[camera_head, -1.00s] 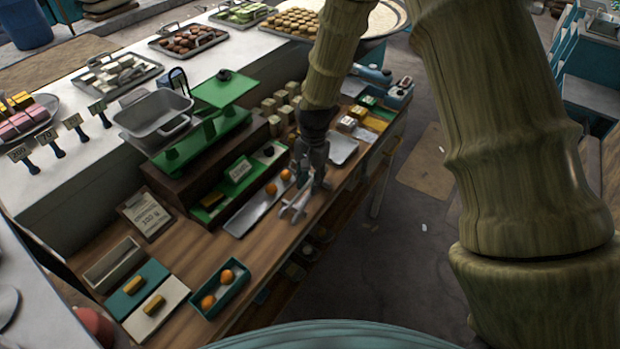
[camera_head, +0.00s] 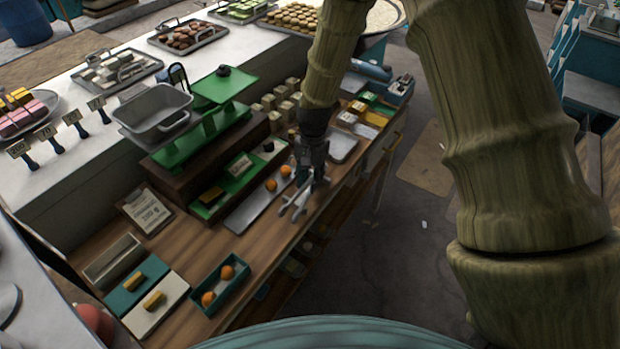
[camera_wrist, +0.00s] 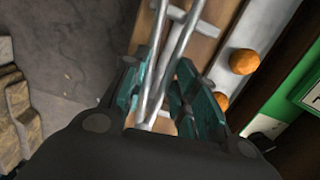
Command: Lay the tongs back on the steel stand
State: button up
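My gripper (camera_head: 312,176) is over the front edge of the wooden bench and points down. It is shut on the steel tongs (camera_head: 296,204), whose two arms stick out toward the bench's front left. In the wrist view the tongs (camera_wrist: 176,50) pass between the teal finger pads of my gripper (camera_wrist: 168,88). A long steel tray (camera_head: 246,214) with two orange balls (camera_head: 271,185) lies just left of the tongs; the balls also show in the wrist view (camera_wrist: 243,62). A flat steel plate (camera_head: 342,146) lies right of my gripper. I cannot tell which piece is the steel stand.
A green scale (camera_head: 190,143) with a grey pan (camera_head: 155,112) stands behind on a dark wooden block. A teal box (camera_head: 221,284) with orange balls, a teal board (camera_head: 133,286) and a white board (camera_head: 160,306) are at the front left. The bench between is mostly clear.

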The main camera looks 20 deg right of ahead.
jog(key=shift+a+r, duration=0.1)
dwell(0.3)
jog(key=o, duration=1.3)
jog(key=shift+r, duration=0.15)
notch_tip(320, 180, up, 8)
jog(key=p, duration=0.4)
dwell(0.7)
dwell(0.3)
